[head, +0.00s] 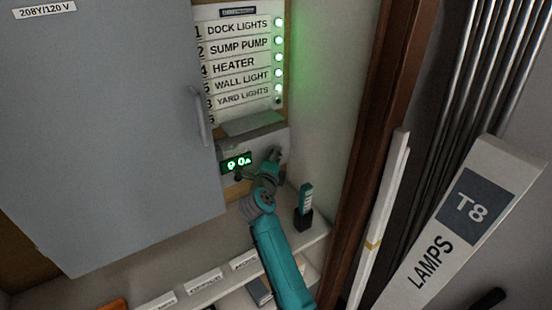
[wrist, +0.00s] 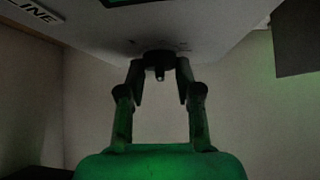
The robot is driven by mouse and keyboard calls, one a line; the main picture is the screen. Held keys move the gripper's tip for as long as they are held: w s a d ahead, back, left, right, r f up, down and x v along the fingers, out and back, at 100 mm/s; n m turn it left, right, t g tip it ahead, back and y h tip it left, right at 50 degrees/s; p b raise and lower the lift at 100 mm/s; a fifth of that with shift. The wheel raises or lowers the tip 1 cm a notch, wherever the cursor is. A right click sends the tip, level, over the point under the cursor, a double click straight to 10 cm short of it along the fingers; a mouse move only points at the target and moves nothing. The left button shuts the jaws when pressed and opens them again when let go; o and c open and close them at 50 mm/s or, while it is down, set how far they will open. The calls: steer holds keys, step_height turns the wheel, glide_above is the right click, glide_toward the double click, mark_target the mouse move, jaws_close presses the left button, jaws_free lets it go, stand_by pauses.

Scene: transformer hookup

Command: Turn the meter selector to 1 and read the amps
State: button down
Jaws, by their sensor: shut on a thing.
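The meter (head: 262,139) is a grey box on the back wall, with a lit green display (head: 237,163). The display shows zero-like digits and an A, too small to read surely. In the wrist view, the dark round selector knob (wrist: 158,58) sits on the meter's face below the display's edge (wrist: 125,2). My gripper (wrist: 160,74) has a finger on each side of the knob and is shut on it. In the head view my gripper (head: 243,177) reaches the meter from the right. The knob's position marks cannot be read.
A circuit list (head: 237,65) with several lit green lamps is above the meter. A grey cabinet door (head: 110,130) stands left. A teal-topped item in a black holder (head: 303,219) stands on the shelf right of my arm. A T8 lamps box (head: 455,230) leans at right.

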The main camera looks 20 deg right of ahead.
steer(key=shift+m, duration=0.3)
stand_by(0.4)
steer(key=c, duration=0.8)
jaws_free()
steer(key=shift+v, duration=3.75)
steer(key=shift+r, duration=0.15)
steer(key=shift+s+d, duration=0.1)
